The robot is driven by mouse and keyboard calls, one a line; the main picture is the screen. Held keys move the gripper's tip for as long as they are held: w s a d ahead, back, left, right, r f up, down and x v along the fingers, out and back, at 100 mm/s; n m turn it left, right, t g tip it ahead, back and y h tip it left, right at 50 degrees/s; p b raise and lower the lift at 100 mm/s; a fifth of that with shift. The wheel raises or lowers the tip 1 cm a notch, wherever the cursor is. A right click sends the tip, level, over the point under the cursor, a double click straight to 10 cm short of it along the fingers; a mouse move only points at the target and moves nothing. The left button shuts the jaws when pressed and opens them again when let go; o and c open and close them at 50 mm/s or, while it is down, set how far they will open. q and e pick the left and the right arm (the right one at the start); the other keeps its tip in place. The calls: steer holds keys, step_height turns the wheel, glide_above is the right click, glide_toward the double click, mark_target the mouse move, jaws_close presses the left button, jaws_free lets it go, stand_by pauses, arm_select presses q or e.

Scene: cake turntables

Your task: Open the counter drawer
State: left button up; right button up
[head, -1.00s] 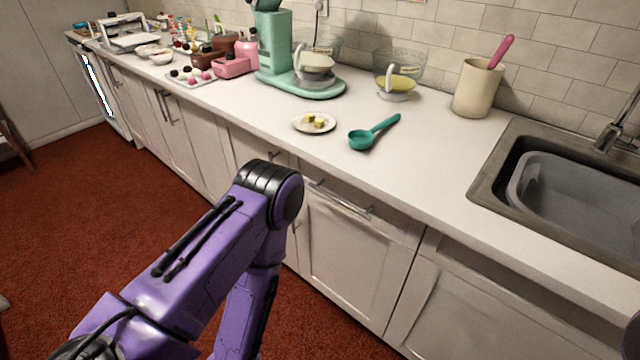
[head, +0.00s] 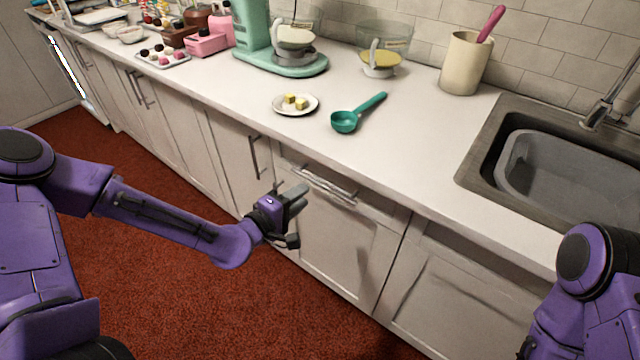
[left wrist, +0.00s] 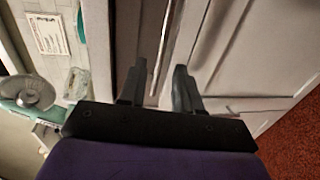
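The counter drawer (head: 378,208) is a white front just under the worktop, with a horizontal metal bar handle (head: 325,186). It looks shut. My left gripper (head: 299,217) is in front of the cabinet, a little below and left of the handle. In the left wrist view its two dark fingers (left wrist: 156,86) are apart with nothing held. The handle bar (left wrist: 165,45) appears ahead, lined up with the gap between the fingers. Whether it touches them I cannot tell. My right gripper is out of view; only part of that arm shows at the right edge.
On the worktop above are a teal ladle (head: 347,120), a small plate (head: 280,108) with yellow cubes, and a mint stand mixer (head: 300,68). A sink (head: 478,150) is at the right. The red carpet (head: 200,310) in front of the cabinets is clear.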

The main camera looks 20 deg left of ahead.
mark_target(319, 185)
arm_select(q)
steer(key=x, duration=0.8)
steer(key=shift+w+d+f, duration=0.1)
steer(key=shift+w+d, duration=0.05)
steer(key=shift+w, duration=0.1)
jaws_close()
